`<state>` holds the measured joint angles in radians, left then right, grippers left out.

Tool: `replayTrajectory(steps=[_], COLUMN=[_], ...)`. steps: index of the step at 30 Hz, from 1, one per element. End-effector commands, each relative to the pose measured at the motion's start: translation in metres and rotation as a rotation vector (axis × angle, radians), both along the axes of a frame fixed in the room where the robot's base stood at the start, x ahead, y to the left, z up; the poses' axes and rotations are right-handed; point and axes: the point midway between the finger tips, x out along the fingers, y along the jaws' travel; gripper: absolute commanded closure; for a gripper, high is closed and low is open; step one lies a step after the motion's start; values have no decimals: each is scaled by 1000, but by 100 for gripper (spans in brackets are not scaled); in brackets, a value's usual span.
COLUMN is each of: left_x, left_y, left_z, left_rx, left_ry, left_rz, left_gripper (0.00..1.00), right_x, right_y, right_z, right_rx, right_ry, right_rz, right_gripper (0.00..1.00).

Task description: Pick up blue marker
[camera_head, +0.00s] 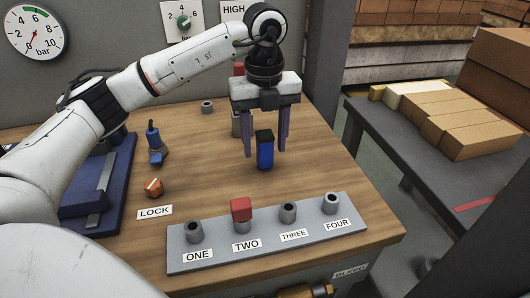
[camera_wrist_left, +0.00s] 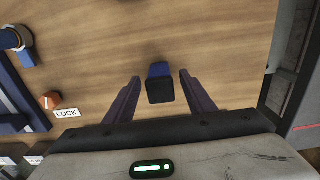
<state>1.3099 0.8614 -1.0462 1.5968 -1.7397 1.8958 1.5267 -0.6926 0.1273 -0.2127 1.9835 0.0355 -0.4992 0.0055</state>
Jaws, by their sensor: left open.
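The blue marker (camera_head: 265,152) is a short blue block with a black top, upright on the wooden table. It also shows in the left wrist view (camera_wrist_left: 160,84), between the two fingers. My left gripper (camera_head: 266,145) points down above the table, with its purple fingers apart on either side of the marker. In the left wrist view the gripper (camera_wrist_left: 159,88) is open with gaps between each finger and the marker. My right gripper is not in view.
A grey rack (camera_head: 267,240) with sockets labelled ONE to FOUR stands in front; a red block (camera_head: 241,209) is at TWO. An orange knob (camera_head: 154,187) and a blue tool (camera_head: 155,143) are to the left. A grey table with bricks (camera_head: 470,135) is at right.

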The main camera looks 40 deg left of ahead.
Motion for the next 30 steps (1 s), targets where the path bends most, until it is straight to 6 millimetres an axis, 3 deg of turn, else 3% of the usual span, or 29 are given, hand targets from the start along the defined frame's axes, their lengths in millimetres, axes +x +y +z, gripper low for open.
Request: replayTrajectory(steps=[4,13,21,30], left_x=[-1,0,0,1], left_y=[0,0,0,0], left_z=[-20,-25,-25,-20], left_rx=[1,1,1,0], left_ry=[2,-1,-1,-4], left_rz=[1,1,1,1], left_gripper=[50,50,94,95], right_x=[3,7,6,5], right_y=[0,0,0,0], right_z=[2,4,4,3], right_rx=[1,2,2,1], right_ry=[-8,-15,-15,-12], right_rz=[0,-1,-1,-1], right_gripper=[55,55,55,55])
